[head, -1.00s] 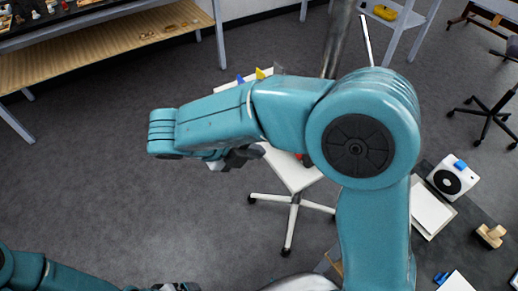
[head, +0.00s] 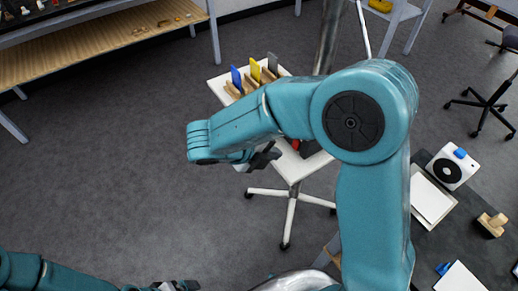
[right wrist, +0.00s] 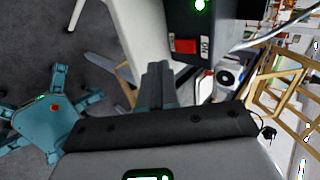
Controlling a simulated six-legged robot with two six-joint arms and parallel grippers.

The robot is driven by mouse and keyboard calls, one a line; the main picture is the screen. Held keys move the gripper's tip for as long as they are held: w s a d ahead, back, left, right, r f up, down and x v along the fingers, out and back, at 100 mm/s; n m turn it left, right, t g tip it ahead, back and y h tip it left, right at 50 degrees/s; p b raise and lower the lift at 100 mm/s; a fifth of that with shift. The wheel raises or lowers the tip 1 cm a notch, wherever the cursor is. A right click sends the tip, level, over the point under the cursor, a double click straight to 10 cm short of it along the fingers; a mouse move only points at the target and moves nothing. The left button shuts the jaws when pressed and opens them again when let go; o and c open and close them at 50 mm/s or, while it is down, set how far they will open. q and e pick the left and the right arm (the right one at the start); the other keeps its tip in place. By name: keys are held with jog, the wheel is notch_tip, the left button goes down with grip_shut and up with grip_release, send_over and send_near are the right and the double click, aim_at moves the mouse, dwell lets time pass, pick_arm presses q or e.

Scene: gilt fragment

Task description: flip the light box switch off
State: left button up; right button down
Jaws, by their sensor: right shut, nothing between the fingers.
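The light box is a dark box (right wrist: 228,18) at the top of the right wrist view, with a red switch (right wrist: 185,45), a small pale label beside it and a lit green lamp (right wrist: 200,4). In the head view, my arm mostly hides the box; a bit of red (head: 295,144) shows on the white stand (head: 298,167). My right gripper (head: 266,156) is shut and empty beside the stand. Its closed fingertips (right wrist: 156,70) show just left of and below the switch, apart from it in the picture. My left gripper (head: 178,287) is at the bottom edge, its jaws unclear.
A dark table (head: 468,222) at right holds a white device (head: 451,167), papers and a wooden stamp. Open grey floor (head: 120,180) lies at left.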

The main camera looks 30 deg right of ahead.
aim_at(296, 145)
jog(key=shift+w+d+f, duration=0.1)
jog(key=shift+d+f, duration=0.1)
jog(key=shift+d, duration=0.55)
jog(key=shift+w+d+f, duration=0.1)
jog(key=shift+d+f, duration=0.15)
jog(key=shift+d, duration=0.5)
jog(key=shift+d+f, duration=0.2)
jog(key=shift+d, duration=0.55)
jog(key=shift+s+d+f+h, duration=0.1)
jog(key=shift+d+f+h, duration=0.05)
jog(key=shift+h, duration=0.15)
jog(key=shift+r+p, duration=0.2)
jog(key=shift+p, duration=0.15)
jog(key=shift+r+p, duration=0.75)
jog(key=shift+p, duration=0.25)
